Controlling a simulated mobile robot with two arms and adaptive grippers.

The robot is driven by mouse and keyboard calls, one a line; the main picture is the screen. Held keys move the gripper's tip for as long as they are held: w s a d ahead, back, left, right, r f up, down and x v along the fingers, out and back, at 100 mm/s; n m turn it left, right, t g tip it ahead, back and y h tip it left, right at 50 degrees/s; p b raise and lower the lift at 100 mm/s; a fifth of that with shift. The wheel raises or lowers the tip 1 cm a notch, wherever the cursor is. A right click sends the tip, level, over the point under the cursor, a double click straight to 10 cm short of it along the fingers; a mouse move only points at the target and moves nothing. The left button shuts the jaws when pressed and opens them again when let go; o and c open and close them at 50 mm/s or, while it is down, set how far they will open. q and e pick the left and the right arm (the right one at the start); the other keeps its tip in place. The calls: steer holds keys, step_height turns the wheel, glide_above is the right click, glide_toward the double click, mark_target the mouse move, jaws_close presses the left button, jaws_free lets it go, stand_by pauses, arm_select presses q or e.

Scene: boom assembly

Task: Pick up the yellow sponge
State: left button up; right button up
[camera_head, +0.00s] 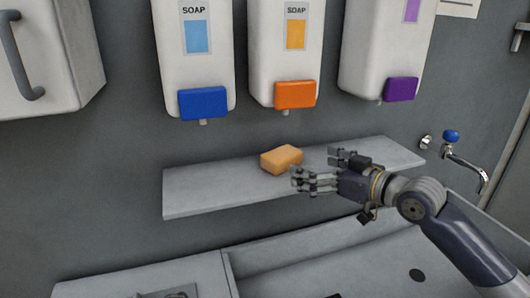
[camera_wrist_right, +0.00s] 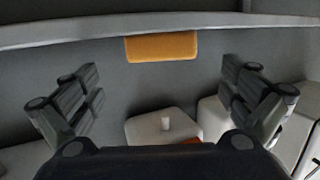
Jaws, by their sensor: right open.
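The yellow sponge (camera_head: 282,159), an orange-yellow block, lies on the grey wall shelf (camera_head: 205,192), left of the shelf's middle. My right gripper (camera_head: 316,168) is open and empty, just right of the sponge, with its fingers pointing left toward it. In the right wrist view the sponge (camera_wrist_right: 162,47) shows at the top centre against the shelf edge, beyond the gap between the spread fingers (camera_wrist_right: 162,95). The fingers look apart from the sponge. My left gripper cannot be made out in the head view.
Soap dispensers with blue (camera_head: 203,103), orange (camera_head: 295,95) and purple (camera_head: 401,89) push bars hang above the shelf. A tap (camera_head: 465,160) with a blue knob is at the right. A sink (camera_head: 290,256) lies below. The shelf's left part is clear.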

mark_target(282, 152)
steer(key=shift+w+a+r, duration=0.1)
steer(key=shift+w+a, duration=0.15)
steer(key=shift+w, duration=0.05)
steer(key=shift+w+a+p, duration=0.25)
steer(key=shift+p, duration=0.1)
steer(key=x, duration=0.1)
steer(key=p+x, duration=0.1)
steer(key=shift+w+a, duration=0.45)
steer(key=shift+w+a+p, duration=0.2)
steer(key=shift+a+p, duration=0.05)
steer(key=shift+p, duration=0.05)
steer(key=p+x, duration=0.2)
steer(key=x, duration=0.2)
steer(key=shift+s, duration=0.15)
steer(key=shift+w+a+f+p, duration=0.2)
steer(key=shift+w+a+p, duration=0.15)
steer(key=shift+a+p, duration=0.1)
steer(key=shift+c, duration=0.6)
arm_select(q)
steer(key=r, duration=0.3)
steer(key=s+d+r, duration=0.1)
steer(key=r, duration=0.1)
arm_select(e)
steer(key=c, duration=0.7)
